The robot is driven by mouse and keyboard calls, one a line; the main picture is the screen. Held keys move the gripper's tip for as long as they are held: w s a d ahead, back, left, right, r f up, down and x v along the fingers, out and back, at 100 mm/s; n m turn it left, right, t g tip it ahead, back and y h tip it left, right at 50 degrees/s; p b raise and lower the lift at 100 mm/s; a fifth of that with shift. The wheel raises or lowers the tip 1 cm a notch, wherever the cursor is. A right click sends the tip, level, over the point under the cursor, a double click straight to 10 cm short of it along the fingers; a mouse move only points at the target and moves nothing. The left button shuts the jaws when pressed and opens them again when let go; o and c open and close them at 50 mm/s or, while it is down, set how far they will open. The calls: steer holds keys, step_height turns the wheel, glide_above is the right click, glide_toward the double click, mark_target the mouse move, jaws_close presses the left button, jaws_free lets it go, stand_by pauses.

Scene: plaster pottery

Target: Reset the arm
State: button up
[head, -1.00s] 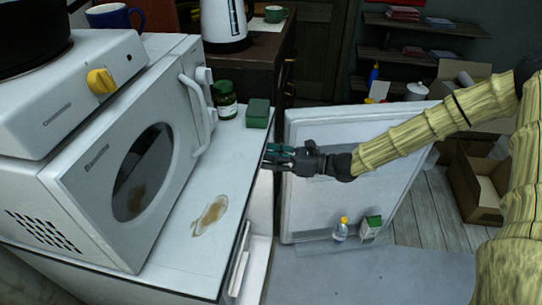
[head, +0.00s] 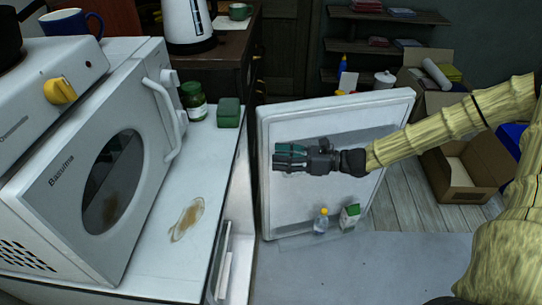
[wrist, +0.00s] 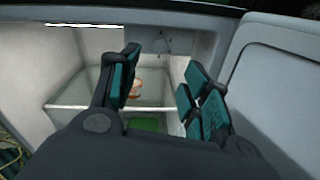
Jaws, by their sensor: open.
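My gripper (head: 290,157) is in front of the open fridge door in the head view, with my arm reaching in from the right. In the wrist view my gripper (wrist: 160,85) is open, its teal-padded fingers apart with nothing held between them. Beyond the fingers is the lit inside of the open fridge (wrist: 85,80). A small orange and white item (wrist: 137,88) sits on its shelf, partly hidden by the left finger. A green item (wrist: 144,124) is below the shelf.
The open fridge door (head: 385,107) stands behind my gripper, with a small bottle (head: 321,222) and a carton (head: 349,216) low on it. A microwave (head: 100,165), a green jar (head: 194,103) and a green box (head: 229,113) stand on the white fridge top, beside a brown stain (head: 187,219). Grey floor is open in front.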

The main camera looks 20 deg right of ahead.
steer(key=shift+s+d, duration=0.2)
steer(key=shift+d, duration=0.2)
steer(key=s+a+f+n+g+h+p, duration=0.2)
steer(key=s+a+f+n+g+h, duration=0.15)
steer(key=s+f, duration=0.4)
steer(key=s+a+f+n+g+h+p, duration=0.25)
steer(key=s+f+n+g, duration=0.2)
steer(key=s+f, duration=0.3)
steer(key=s+d+f+n+h+p, duration=0.2)
steer(key=s+n+h, duration=0.3)
steer(key=s+n, duration=0.3)
steer(key=s+d+f+n+h+p, duration=0.1)
steer(key=s+n+h+p, duration=0.3)
steer(key=s+n, duration=0.5)
steer(key=shift+s+d+f+h, duration=0.4)
steer(key=shift+s+f, duration=0.35)
steer(key=shift+f, duration=0.15)
